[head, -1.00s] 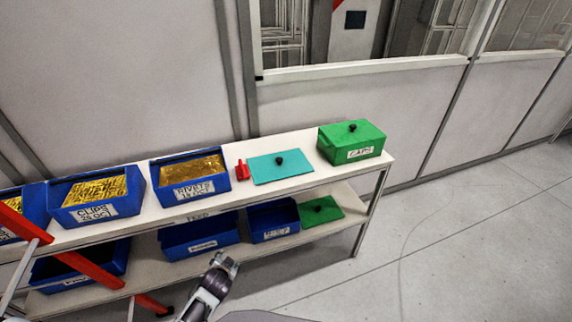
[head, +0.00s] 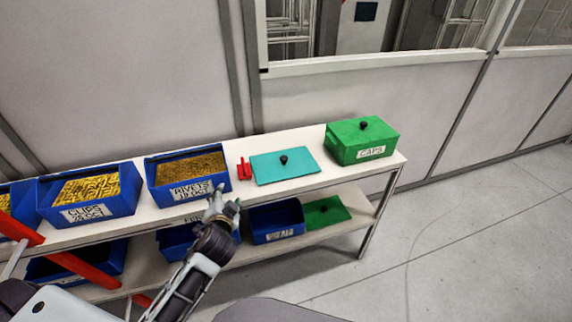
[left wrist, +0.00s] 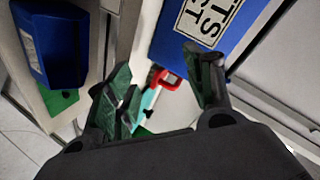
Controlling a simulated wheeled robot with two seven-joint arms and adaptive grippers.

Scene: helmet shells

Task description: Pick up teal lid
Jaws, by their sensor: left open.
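The teal lid (head: 272,170) is a flat panel with a black knob. It lies on the top shelf between a small red object and the green CAPS box. In the left wrist view a part of the teal lid (left wrist: 148,100) shows between the fingers, beyond the shelf edge. My left gripper (head: 224,203) is open and empty, in front of the RIVETS bin and short of the lid, to its lower left. Its two dark green fingers show in the left wrist view (left wrist: 165,88). My right gripper is not in view.
The blue RIVETS bin (head: 187,180) stands left of the red clamp-like object (head: 244,171). The green CAPS box (head: 362,141) is right of the lid. On the lower shelf are blue bins (head: 276,222) and a green lid (head: 326,212). Red bars (head: 75,268) cross at left.

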